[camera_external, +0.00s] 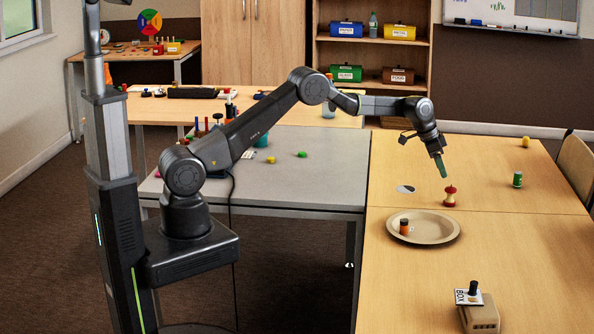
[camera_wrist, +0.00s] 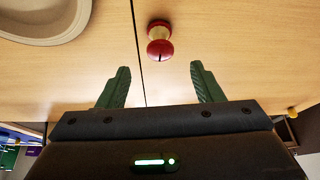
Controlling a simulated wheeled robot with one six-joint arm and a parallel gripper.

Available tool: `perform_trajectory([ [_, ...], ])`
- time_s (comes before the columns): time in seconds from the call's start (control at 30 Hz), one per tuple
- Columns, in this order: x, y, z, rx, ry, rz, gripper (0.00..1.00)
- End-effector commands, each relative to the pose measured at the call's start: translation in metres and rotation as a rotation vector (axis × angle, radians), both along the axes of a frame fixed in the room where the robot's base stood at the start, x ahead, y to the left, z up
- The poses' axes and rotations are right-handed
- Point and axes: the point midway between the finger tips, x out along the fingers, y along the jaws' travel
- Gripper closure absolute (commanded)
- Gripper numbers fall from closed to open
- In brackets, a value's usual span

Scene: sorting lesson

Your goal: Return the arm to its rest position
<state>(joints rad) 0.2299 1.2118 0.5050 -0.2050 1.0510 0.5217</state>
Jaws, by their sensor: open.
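My arm reaches out to the right over the wooden table (camera_external: 480,280) in the external view. My gripper (camera_external: 442,167) points down above the table, a little above and behind an apple-core-shaped piece (camera_external: 449,197) with red ends. In the wrist view, my gripper (camera_wrist: 160,85) has its two green fingers spread apart with nothing between them. The red-ended piece shows beyond the fingertips in the wrist view (camera_wrist: 159,40), apart from them.
A beige plate (camera_external: 447,232) holds an orange jar (camera_external: 404,227) with a dark lid. A box-labelled block (camera_external: 480,315) stands at the front. A green can (camera_external: 517,180) and a yellow piece (camera_external: 525,141) stand at the right. A grey table (camera_external: 320,180) adjoins on the left.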

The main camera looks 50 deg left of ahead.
Motion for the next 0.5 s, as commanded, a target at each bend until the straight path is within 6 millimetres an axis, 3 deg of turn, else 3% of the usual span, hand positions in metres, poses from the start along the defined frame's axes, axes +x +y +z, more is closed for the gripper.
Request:
perform_trajectory([
  [0.03, -0.003, 0.002, 0.009, -0.001, -0.002, 0.000, 0.40],
  [0.5, 0.021, -0.017, -0.060, 0.001, 0.001, -0.001, 0.40],
])
